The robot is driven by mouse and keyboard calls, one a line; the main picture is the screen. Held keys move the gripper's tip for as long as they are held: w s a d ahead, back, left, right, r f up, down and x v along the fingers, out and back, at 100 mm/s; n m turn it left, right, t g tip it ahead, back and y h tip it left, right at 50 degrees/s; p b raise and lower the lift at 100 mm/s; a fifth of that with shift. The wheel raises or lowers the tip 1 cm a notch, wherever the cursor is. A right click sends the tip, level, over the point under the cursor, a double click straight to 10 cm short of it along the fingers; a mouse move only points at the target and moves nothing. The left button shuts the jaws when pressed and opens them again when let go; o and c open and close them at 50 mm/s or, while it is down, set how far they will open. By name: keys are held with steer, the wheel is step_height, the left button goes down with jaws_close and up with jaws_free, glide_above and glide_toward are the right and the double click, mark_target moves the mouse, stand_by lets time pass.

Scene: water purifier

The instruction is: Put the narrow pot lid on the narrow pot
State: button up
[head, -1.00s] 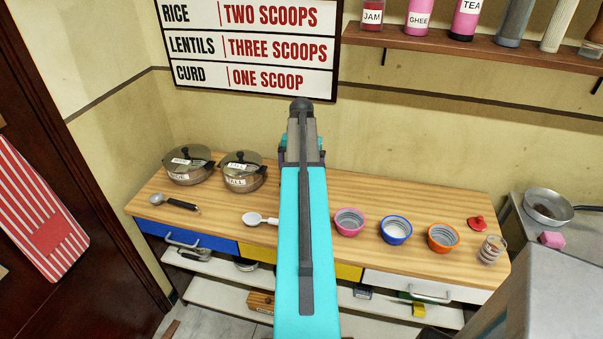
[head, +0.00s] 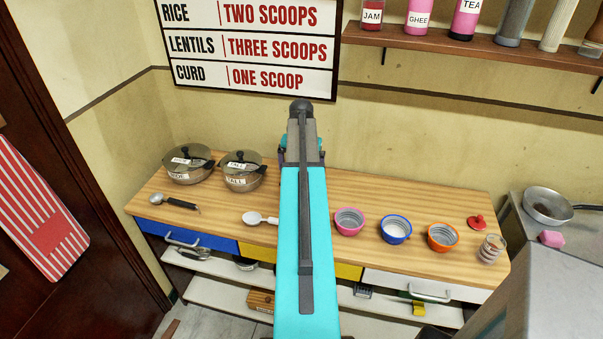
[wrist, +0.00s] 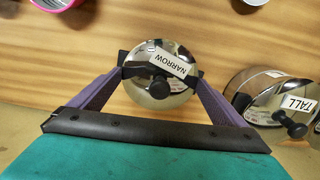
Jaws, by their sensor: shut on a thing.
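My gripper (wrist: 161,73) is shut on the narrow pot lid (wrist: 148,86), a round shiny lid with a black knob and a white NARROW label, in the wrist view. The wooden counter shows around the lid. The narrow pot cannot be made out; whether it is under the lid is hidden. In the head view my arm covers the lid and the fingers.
The tall pot (wrist: 251,82) with its lid stands right of my gripper in the wrist view. In the head view a wide pot (head: 189,177), a white spoon (head: 254,218), a pink bowl (head: 349,222), a blue bowl (head: 396,230) and an orange bowl (head: 443,238) are on the counter.

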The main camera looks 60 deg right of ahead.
steer(key=shift+f, duration=0.4)
steer(key=o, duration=0.7)
steer(key=shift+o, duration=0.2)
steer(key=shift+r, duration=0.1)
steer(key=shift+r+p, duration=3.3)
steer(key=shift+r, duration=2.1)
